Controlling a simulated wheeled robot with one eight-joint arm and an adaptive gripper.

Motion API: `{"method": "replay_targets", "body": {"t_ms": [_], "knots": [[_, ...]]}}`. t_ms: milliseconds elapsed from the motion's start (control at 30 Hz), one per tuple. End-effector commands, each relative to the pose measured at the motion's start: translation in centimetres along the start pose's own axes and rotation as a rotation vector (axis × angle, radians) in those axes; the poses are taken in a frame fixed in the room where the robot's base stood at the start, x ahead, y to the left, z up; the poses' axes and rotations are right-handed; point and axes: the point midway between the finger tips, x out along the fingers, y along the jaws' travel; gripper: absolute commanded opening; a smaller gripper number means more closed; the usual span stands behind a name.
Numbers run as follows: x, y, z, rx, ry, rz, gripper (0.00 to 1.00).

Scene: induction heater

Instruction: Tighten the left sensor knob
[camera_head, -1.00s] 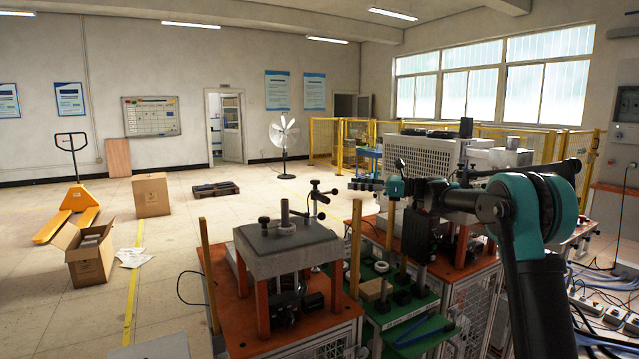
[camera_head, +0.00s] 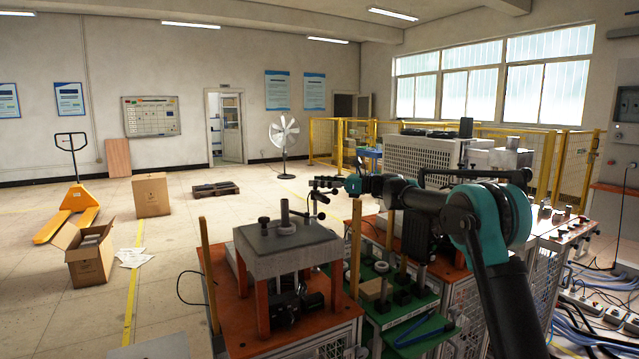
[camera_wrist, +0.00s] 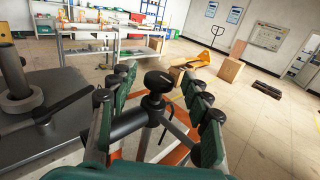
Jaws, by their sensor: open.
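A black knob (camera_wrist: 158,80) sits on top of a dark clamp joint on a slim stand in the wrist view. It shows between the two green fingers of my gripper (camera_wrist: 157,74), which are open on either side of it. I cannot tell whether a finger touches it. In the head view my gripper (camera_head: 326,184) reaches left to the upper part of this small stand (camera_head: 317,204), beside the grey-topped press. The gripper hides part of the stand's top there, and the knob is hard to make out.
The grey press plate (camera_head: 285,252) with its upright post (camera_head: 284,212) stands just left of the stand. A dark lever (camera_wrist: 66,104) lies over the plate close to my left finger. Wooden posts (camera_head: 355,250) rise nearby. The floor beyond is open.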

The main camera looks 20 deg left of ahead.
Motion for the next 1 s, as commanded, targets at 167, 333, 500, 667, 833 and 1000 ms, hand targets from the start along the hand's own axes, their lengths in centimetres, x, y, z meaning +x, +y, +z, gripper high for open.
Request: {"method": "replay_targets", "body": {"t_ms": [167, 333, 500, 667, 833, 1000], "knots": [[-0.01, 0.00, 0.00, 0.000, 0.000, 0.000, 0.45], [-0.02, 0.00, 0.00, 0.000, 0.000, 0.000, 0.24], [-0.03, 0.00, 0.00, 0.000, 0.000, 0.000, 0.03], [0.02, 0.09, 0.04, 0.000, 0.000, -0.014, 0.01], [0.15, 0.38, 0.09, 0.000, 0.000, -0.108, 0.01], [0.19, 0.62, 0.06, 0.000, -0.001, -0.247, 0.01]]}}
